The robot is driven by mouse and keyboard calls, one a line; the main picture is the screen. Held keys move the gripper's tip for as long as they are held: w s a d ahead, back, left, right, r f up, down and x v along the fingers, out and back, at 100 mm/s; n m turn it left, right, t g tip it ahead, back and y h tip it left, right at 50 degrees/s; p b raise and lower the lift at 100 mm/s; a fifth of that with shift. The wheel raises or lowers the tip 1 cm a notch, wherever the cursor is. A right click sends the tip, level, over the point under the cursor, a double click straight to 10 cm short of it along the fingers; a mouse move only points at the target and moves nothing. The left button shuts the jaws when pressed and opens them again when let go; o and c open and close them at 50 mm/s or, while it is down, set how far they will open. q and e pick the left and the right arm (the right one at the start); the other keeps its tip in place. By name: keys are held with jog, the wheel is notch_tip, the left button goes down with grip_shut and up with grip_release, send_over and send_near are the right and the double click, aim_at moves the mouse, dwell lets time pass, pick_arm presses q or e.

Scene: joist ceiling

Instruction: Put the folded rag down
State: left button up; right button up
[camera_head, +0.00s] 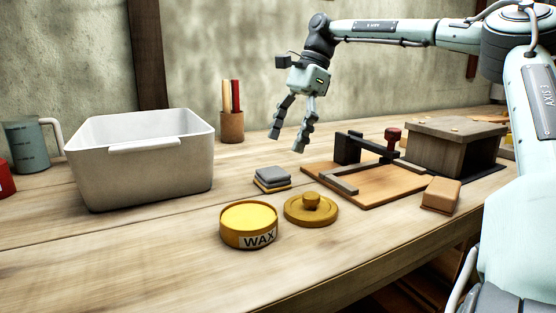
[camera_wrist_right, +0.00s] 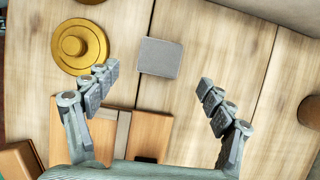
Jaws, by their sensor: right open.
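The folded rag (camera_head: 272,178) lies on the wooden bench, a small grey square stack with a yellowish layer below. It sits behind the yellow lid and to the right of the white bin. In the right wrist view the rag (camera_wrist_right: 160,57) is a grey square, beyond the fingertips and between their lines. My right gripper (camera_head: 287,142) is open and empty, in the air above and behind the rag, fingers pointing down. Its two fingers stand wide apart in the wrist view (camera_wrist_right: 158,84). My left gripper is not in view.
A white bin (camera_head: 140,180) stands left. A yellow wax tin (camera_head: 248,222) and its knobbed lid (camera_head: 311,208) are in front. A wooden board with a clamp frame (camera_head: 385,184), a tan block (camera_head: 441,195) and a wooden box (camera_head: 452,146) stand right. A cup of sticks (camera_head: 231,126) is behind.

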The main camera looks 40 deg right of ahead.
jog(key=shift+v, duration=2.3)
